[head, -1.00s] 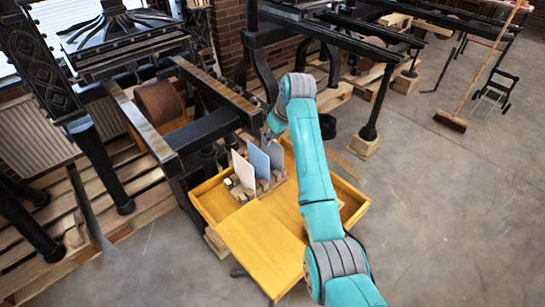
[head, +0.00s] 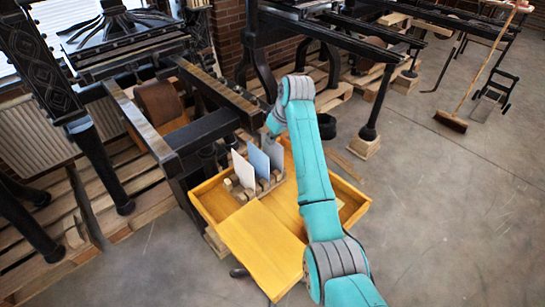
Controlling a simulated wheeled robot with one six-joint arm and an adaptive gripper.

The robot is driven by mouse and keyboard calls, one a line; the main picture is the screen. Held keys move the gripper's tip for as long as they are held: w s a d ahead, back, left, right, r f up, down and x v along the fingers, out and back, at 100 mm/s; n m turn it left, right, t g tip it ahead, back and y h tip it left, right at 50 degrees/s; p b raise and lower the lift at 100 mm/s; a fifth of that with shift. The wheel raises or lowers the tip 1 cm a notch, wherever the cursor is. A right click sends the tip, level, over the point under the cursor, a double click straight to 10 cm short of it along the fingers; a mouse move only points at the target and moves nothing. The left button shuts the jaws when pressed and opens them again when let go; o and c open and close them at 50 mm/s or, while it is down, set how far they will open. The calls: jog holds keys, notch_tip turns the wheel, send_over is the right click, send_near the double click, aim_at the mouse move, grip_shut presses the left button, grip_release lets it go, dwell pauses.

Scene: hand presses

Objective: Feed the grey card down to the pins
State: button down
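A wooden rack (head: 247,191) stands in a yellow wooden tray and holds upright cards. A pale, whitish card (head: 243,170) is at the left, and a blue-grey card (head: 259,161) is beside it. A third greyish card (head: 274,154) stands at the right, nearest my arm. I cannot tell for sure which is the grey card. My gripper (head: 268,137) is at the far end of my teal arm, just above the right-hand card. It is small and dark, and its fingers are too unclear to show whether they hold anything. I cannot make out any pins.
The yellow tray (head: 207,205) has raised sides and a flat board (head: 262,240) at its front. A black hand press (head: 203,132) stands close behind and left of the tray. A dark round pot (head: 326,126) is right of my arm. Open floor lies to the right.

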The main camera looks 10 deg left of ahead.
jog(key=shift+r, duration=4.5)
